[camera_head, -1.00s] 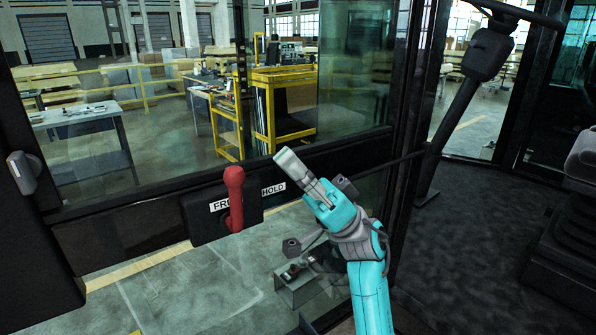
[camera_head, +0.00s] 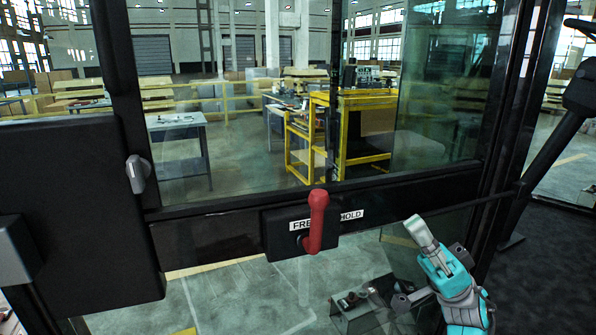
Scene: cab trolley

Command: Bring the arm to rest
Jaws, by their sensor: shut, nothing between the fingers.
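My gripper (camera_head: 418,228) is at the lower right of the head view, at the end of my teal arm (camera_head: 455,290). Its grey fingers are shut and hold nothing. They point up and to the left. The red lever (camera_head: 316,222) stands upright on a black plate on the cab's dark cross rail, left of my gripper. A clear gap shows in the picture between the fingers and the lever.
The dark cross rail (camera_head: 210,238) runs behind my gripper below a large window. A black panel with a grey knob (camera_head: 138,174) is at the left. A black post (camera_head: 510,130) stands at the right. A small grey box (camera_head: 355,312) sits low, left of my arm.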

